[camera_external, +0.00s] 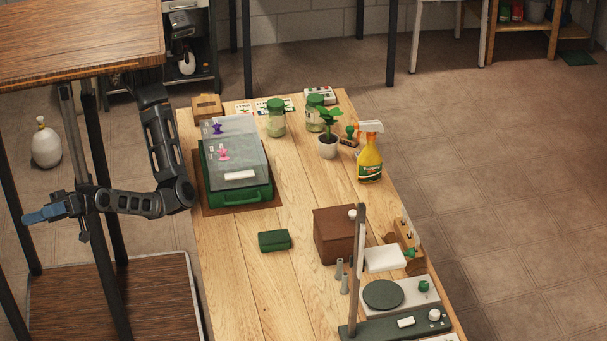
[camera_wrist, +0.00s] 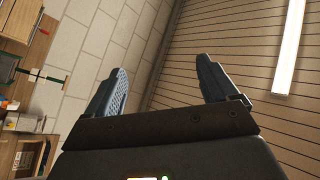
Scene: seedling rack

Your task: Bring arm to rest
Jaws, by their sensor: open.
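In the external view my arm bends at the left edge of the wooden table, and my gripper (camera_external: 42,214) points left, away from the table, beside a dark shelf post. Its blue fingers also show in the wrist view (camera_wrist: 163,88), spread apart with nothing between them. The wrist camera looks toward a tiled wall and a slatted surface with a bright light strip. My gripper touches no object that I can see.
The wooden table (camera_external: 220,275) holds a green seedling box (camera_external: 262,193) with a clear lid, a small green case (camera_external: 274,240), a brown box (camera_external: 333,228), a yellow spray bottle (camera_external: 369,165) and a potted plant (camera_external: 328,146). A tall wooden shelf (camera_external: 115,285) stands at the left near my arm.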

